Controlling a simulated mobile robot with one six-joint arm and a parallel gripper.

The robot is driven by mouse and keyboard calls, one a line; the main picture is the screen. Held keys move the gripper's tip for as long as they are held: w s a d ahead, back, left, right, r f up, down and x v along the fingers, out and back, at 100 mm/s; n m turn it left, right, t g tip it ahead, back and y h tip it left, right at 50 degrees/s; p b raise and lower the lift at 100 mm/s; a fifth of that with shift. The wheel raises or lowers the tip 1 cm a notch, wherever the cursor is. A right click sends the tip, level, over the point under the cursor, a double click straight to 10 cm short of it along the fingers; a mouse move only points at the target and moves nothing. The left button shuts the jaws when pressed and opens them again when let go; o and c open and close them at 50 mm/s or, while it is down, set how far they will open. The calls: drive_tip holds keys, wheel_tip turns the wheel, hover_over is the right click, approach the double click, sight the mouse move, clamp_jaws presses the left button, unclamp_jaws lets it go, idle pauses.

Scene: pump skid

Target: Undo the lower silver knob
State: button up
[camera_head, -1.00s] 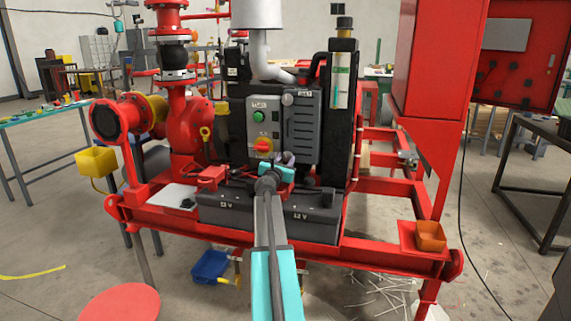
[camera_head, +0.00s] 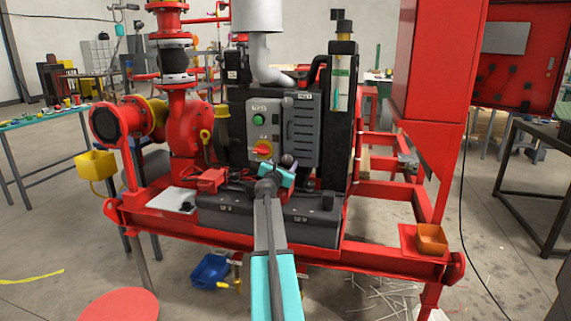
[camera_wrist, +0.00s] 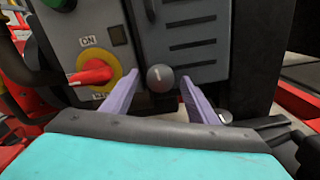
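The lower knob (camera_wrist: 160,77) is a round, dark grey ball with a pale mark, at the edge of the grey control box door. My gripper (camera_wrist: 155,92) is open, with one purple finger on each side of the knob. A gap shows between the knob and each finger; I cannot tell the depth. In the head view the knob (camera_head: 287,160) shows just above my gripper (camera_head: 281,170), low on the grey control box (camera_head: 268,125). A second, silver knob (camera_head: 287,103) sits higher on the same box.
A red rotary switch on a yellow plate (camera_wrist: 108,72) is close left of the fingers. A black battery (camera_head: 310,220) lies below the arm on the red frame. A tall black column (camera_head: 341,120) stands right of the box.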

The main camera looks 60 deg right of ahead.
drive_tip(key=shift+s+a, duration=0.1)
drive_tip(key=shift+a, duration=0.05)
drive_tip(key=v, duration=1.3)
drive_tip(key=shift+a+p, duration=0.25)
drive_tip(key=shift+p, duration=0.05)
idle(0.3)
idle(0.5)
